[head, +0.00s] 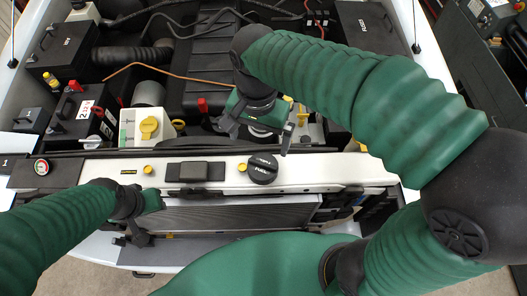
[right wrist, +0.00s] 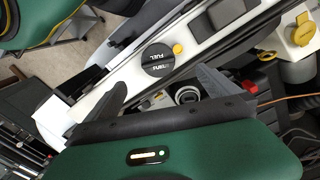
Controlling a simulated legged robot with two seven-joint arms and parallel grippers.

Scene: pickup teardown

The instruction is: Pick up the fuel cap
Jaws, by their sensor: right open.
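The fuel cap (head: 263,168) is a round black cap with a raised grip bar and FUEL lettering. It sits on the white front crossbar (head: 222,178), right of its middle, and shows in the right wrist view (right wrist: 158,60) too. My right gripper (head: 259,132) is open and empty, above the engine bay just behind the cap. In the right wrist view its fingers (right wrist: 163,92) are spread wide, with the cap ahead of them, between their lines and apart from both. My left gripper (head: 143,221) hangs at the front left below the crossbar; its jaw opening is unclear.
A small yellow cap (head: 242,167) sits close beside the fuel cap. A black latch block (head: 195,171) stands further left on the crossbar. Behind it are a white reservoir with a yellow cap (head: 149,127), a battery (head: 80,113) and hoses. A silver round opening (right wrist: 187,96) lies under my right gripper.

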